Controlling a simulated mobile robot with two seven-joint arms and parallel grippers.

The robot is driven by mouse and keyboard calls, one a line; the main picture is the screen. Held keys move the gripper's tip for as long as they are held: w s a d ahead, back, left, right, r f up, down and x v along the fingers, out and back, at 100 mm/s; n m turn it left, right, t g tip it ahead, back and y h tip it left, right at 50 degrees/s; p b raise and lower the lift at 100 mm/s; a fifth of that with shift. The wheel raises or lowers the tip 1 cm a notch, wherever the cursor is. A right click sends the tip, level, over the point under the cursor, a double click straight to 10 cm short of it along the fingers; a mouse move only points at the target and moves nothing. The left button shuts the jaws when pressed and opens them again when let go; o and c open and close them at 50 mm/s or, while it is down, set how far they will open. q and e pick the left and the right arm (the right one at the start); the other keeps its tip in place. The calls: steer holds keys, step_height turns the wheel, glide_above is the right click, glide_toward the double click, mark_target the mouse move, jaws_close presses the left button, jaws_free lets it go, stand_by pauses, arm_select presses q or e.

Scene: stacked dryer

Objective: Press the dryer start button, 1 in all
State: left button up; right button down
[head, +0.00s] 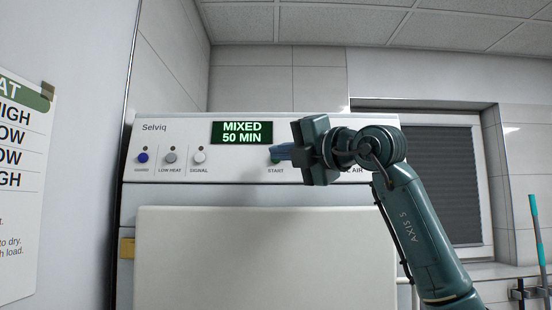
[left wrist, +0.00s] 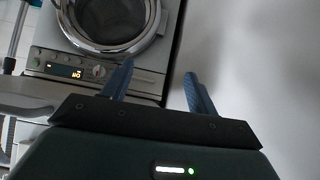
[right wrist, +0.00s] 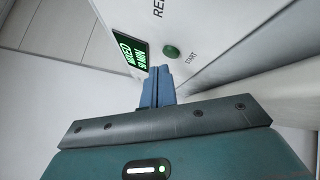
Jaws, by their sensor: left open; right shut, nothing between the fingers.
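The dryer's white panel (head: 225,170) faces me, with a green-lit display (head: 241,132) reading MIXED 50 MIN. The green start button sits above the START label (head: 275,170), largely hidden by my right gripper (head: 275,153) in the head view. In the right wrist view the whole green button (right wrist: 172,52) shows, just beyond the shut, empty fingertips (right wrist: 160,70). The tips are close to the panel, between display and button; I cannot tell if they touch it. My left gripper (left wrist: 158,80) is open and empty in the left wrist view, outside the head view.
Blue (head: 143,157), grey (head: 170,157) and white (head: 200,156) buttons line the panel's left. A chart (head: 22,185) hangs on the left wall. A lower machine with a round door (left wrist: 108,20) and lit display (left wrist: 64,71) shows in the left wrist view.

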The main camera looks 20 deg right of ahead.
steer(key=shift+w, duration=0.15)
steer(key=shift+w+d+f, duration=0.1)
steer(key=shift+w, duration=0.15)
